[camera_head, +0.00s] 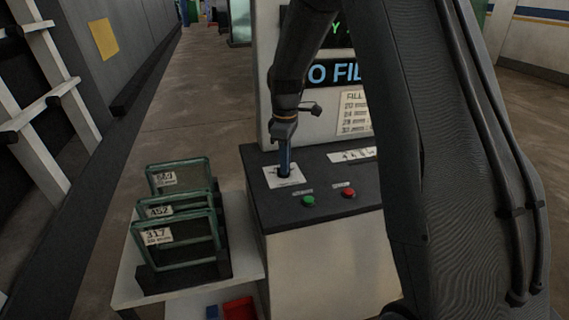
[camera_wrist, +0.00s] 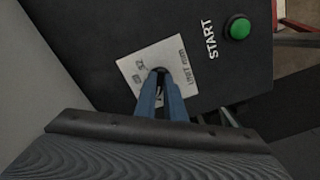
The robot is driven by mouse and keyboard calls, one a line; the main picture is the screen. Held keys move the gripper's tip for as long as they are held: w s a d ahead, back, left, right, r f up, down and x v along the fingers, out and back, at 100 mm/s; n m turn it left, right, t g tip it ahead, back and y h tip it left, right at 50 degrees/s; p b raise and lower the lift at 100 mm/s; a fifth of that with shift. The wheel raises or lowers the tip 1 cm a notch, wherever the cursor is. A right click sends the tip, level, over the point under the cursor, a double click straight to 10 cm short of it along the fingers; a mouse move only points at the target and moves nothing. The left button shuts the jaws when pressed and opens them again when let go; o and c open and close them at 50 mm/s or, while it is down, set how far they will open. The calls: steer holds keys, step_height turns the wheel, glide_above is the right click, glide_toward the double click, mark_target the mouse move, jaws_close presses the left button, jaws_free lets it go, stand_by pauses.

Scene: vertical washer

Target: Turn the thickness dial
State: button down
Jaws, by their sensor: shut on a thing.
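The thickness dial is a small dark knob (camera_wrist: 160,71) on a white printed plate (camera_wrist: 136,70) on the dark console top. In the head view the plate (camera_head: 272,180) lies at the left of the console, and the knob is mostly hidden by my fingers. My gripper (camera_head: 285,170) points straight down onto it. In the wrist view its blue fingers (camera_wrist: 160,85) are closed around the knob, one on each side. The dial's exact pointing direction cannot be read. Plate lettering is partly covered.
A green button (camera_head: 308,201), marked START in the wrist view, and a red button (camera_head: 348,192) sit close to the dial. A machine panel with a lit display (camera_head: 334,73) and a printed chart (camera_head: 354,112) rises behind. Numbered glass panes (camera_head: 180,228) stand in a rack at left.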

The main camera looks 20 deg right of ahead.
steer(key=m, duration=0.3)
steer(key=shift+a+m, duration=0.1)
steer(key=shift+m, duration=0.3)
steer(key=m, duration=0.4)
steer(key=shift+m, duration=0.3)
steer(key=m, duration=0.3)
steer(key=shift+a+m, duration=0.15)
steer(key=shift+m, duration=0.15)
steer(key=shift+r+m+p, duration=0.1)
steer(key=shift+m+p, duration=0.2)
steer(key=shift+m, duration=1.5)
steer(key=c, duration=1.8)
jaws_free()
steer(key=shift+c, duration=0.2)
